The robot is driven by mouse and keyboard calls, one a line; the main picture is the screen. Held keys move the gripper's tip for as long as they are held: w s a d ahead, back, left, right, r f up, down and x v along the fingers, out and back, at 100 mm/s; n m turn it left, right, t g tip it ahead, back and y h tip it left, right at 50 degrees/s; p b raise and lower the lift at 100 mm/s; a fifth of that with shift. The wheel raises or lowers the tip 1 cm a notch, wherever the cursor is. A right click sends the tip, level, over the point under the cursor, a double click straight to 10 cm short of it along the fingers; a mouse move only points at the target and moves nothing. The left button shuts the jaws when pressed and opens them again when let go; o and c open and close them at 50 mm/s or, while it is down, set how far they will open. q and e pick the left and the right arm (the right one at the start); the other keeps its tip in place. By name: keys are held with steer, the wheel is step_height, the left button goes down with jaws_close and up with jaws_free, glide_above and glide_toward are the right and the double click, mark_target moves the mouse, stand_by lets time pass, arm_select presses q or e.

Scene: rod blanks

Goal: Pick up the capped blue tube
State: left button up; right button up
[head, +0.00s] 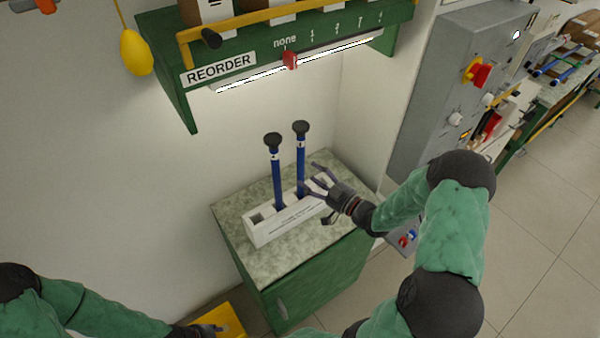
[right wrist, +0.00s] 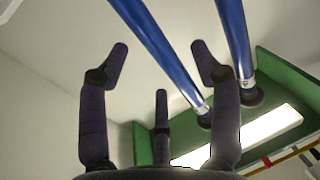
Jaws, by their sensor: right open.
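Two blue tubes with black caps, a left one (head: 277,180) and a right one (head: 301,160), stand upright in a white slotted rack (head: 258,236) on a cabinet. The right wrist view also shows two tubes (right wrist: 165,55) (right wrist: 235,40), with their dark caps low in the picture. My right gripper (head: 316,190) is open and empty, beside the right tube at the rack's right end. Its spread fingers (right wrist: 160,65) hold nothing; I cannot tell whether any touches a tube. My left gripper (head: 207,330) is only partly visible at the bottom edge; its jaws are unclear.
The cabinet's speckled top (head: 232,208) is otherwise clear around the rack. A green shelf (head: 165,75) marked REORDER, with a lit strip, overhangs behind. A grey electrical cabinet (head: 455,80) stands at the right. A yellow object (head: 228,318) is near my left gripper.

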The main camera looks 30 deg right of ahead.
mark_target(302, 169)
steer(key=x, duration=0.5)
steer(key=shift+w+d+f, duration=0.15)
steer(key=shift+w+f, duration=0.05)
steer(key=shift+f, duration=0.05)
steer(key=c, duration=1.3)
